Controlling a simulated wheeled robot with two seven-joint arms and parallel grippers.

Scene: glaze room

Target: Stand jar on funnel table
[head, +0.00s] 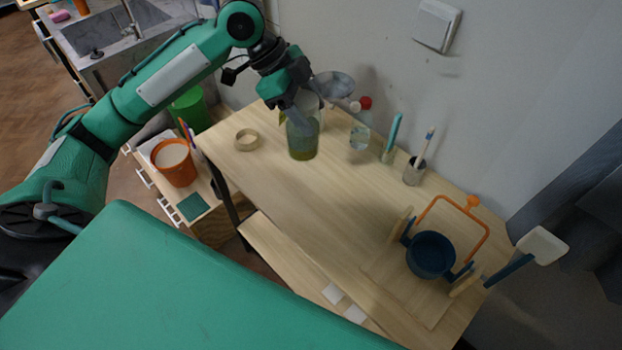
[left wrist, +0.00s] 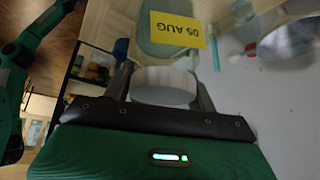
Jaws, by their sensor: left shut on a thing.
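My left gripper (head: 302,112) is shut around the top of a clear jar (head: 303,144) with green contents. In the left wrist view, the jar (left wrist: 165,47) has a white lid (left wrist: 163,86) between my two fingers and a yellow label reading "05 AUG". The jar is upright over the back left part of the wooden table (head: 330,215). I cannot tell whether its base touches the tabletop. A grey metal funnel (head: 335,84) is just behind it, partly hidden by the gripper, and also shows in the left wrist view (left wrist: 290,42). My right gripper is not in view.
A tape roll (head: 246,139) lies left of the jar. A red-capped bottle (head: 360,135), a teal brush (head: 393,132) in a holder and a brush cup (head: 414,171) stand to its right. A blue pot (head: 431,255) occupies the right end. The tabletop's middle is clear.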

